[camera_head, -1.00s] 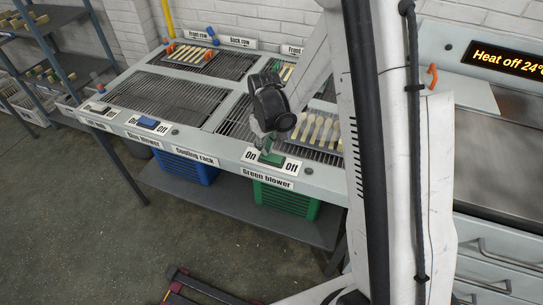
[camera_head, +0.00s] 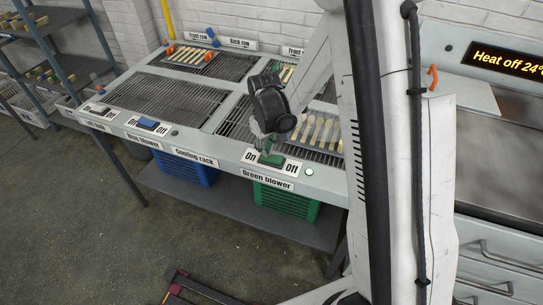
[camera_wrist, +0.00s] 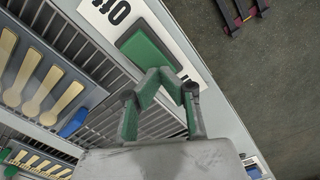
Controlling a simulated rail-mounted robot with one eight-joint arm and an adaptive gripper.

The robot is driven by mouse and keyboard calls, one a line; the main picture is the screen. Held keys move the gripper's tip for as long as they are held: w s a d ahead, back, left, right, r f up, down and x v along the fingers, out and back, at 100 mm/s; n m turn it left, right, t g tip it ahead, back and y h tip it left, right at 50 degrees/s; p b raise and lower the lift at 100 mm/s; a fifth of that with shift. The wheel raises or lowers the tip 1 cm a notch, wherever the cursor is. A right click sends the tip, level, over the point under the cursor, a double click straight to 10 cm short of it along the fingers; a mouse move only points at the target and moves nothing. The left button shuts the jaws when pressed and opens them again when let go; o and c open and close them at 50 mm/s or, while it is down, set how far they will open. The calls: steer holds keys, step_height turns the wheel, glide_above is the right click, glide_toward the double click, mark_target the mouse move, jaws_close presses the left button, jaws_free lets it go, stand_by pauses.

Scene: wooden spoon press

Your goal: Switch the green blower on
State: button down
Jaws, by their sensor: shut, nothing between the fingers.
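The green rocker switch (camera_head: 271,160) sits on a white On/Off plate on the front rail, above the "Green blower" label (camera_head: 267,180). A small round lamp (camera_head: 308,171) right of the plate glows green. My gripper (camera_head: 266,150) is shut and empty, pointing down with its tips at the switch's On end. In the wrist view, my fingertips (camera_wrist: 173,84) cover part of the "On" print and the near end of the green rocker (camera_wrist: 146,53); "Off" is clear at the far end. Whether the tips still touch the rocker is hard to tell.
Wooden spoons (camera_head: 318,131) lie on the rack behind my gripper. The floor in front is mostly clear.

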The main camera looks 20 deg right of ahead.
steer(key=shift+r+p, duration=1.35)
steer(key=shift+r, duration=1.85)
